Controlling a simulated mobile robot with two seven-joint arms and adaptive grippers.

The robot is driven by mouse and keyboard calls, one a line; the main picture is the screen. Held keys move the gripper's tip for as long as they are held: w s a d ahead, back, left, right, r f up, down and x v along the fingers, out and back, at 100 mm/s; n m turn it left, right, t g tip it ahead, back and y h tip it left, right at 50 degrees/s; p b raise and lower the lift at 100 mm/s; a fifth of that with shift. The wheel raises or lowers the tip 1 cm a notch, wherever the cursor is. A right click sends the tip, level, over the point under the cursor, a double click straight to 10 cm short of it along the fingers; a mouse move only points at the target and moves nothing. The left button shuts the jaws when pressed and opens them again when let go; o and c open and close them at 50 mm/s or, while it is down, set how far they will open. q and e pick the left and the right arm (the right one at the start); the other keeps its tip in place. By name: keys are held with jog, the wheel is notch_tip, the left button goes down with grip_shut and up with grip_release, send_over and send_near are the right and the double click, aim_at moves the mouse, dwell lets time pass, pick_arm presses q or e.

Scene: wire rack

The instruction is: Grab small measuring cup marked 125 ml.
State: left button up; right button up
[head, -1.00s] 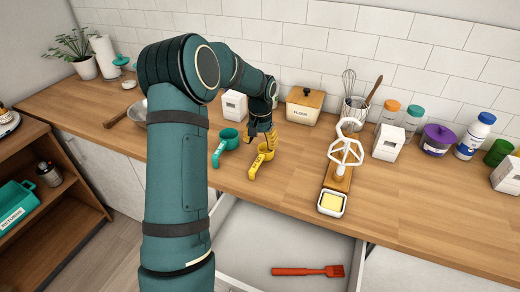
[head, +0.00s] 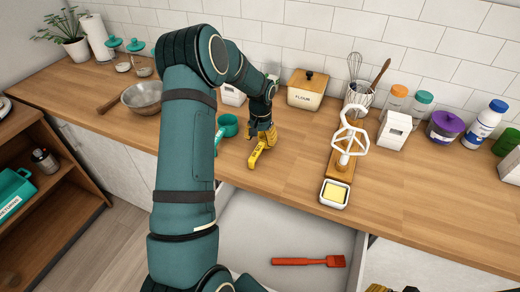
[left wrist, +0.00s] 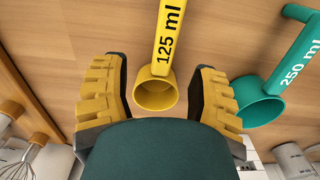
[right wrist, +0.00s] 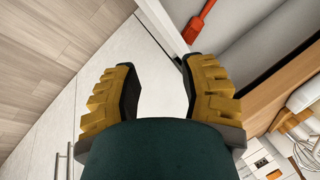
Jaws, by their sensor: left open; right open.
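The yellow measuring cup marked 125 ml (left wrist: 155,93) lies on the wooden counter; its handle (head: 257,155) points toward the front edge in the head view. My left gripper (head: 262,137) is open above the cup and hides its bowl in the head view. In the left wrist view the bowl lies between the spread fingers (left wrist: 160,75), with gaps on both sides. A teal cup marked 250 ml (left wrist: 262,108) lies beside the right finger there; my arm partly hides it in the head view (head: 229,125). My right gripper (right wrist: 160,67) is open and empty, away from the cups.
Below is an open drawer with a red brush (head: 310,261).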

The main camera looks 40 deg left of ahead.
aim_at(260, 146)
pick_arm(q)
jog(key=shift+w+a+f, duration=0.1)
jog(key=shift+a+f, duration=0.05)
jog(key=shift+f, duration=1.2)
jog(key=shift+a+f, duration=0.1)
jog(key=shift+f, duration=1.25)
jog(key=shift+c, duration=0.2)
grip_shut()
